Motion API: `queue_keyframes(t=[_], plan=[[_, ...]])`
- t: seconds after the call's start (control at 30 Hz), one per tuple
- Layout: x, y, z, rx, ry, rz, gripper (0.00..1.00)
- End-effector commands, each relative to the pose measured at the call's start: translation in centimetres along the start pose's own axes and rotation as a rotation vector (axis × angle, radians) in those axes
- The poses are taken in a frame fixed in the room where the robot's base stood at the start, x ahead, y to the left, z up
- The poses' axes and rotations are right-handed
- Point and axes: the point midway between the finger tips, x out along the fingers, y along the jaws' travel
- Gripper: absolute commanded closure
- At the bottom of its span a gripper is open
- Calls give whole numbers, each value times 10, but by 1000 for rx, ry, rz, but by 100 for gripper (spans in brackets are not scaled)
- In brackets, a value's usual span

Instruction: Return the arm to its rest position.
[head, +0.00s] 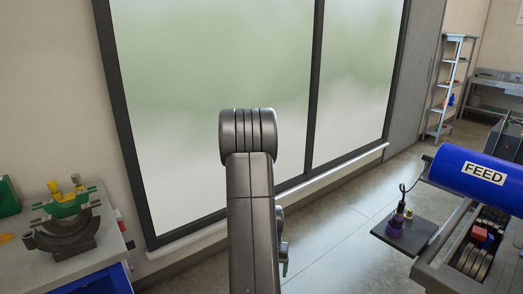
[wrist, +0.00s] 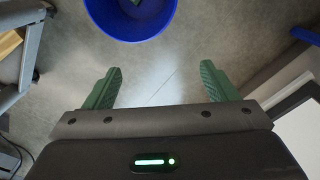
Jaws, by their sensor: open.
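My gripper (wrist: 160,86) shows in the wrist view with its two green fingers spread wide apart. It is open, with nothing between the fingers but grey floor. My arm (head: 250,190) stands in the middle of the head view, in front of the frosted window. The fingers cannot be made out clearly in the head view.
A blue bin (wrist: 130,38) lies beyond the fingers in the wrist view. A bench with a clamp (head: 62,235) is at left. A blue FEED cylinder (head: 468,178) and a dark plate (head: 412,240) with a purple bottle (head: 397,222) are at right. Floor between is clear.

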Motion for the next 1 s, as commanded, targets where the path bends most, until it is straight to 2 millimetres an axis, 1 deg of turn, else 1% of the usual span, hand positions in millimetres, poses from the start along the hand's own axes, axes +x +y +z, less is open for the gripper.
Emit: queue_keyframes(t=[0.03, 0.5, 0.7, 1.0], plan=[[-10, -2, -1, -12, 0, 0, 20], [-52, -22, -9, -129, 0, 0, 20], [-61, -27, -11, -160, 0, 0, 20], [-62, -28, -11, -171, 0, 0, 20]])
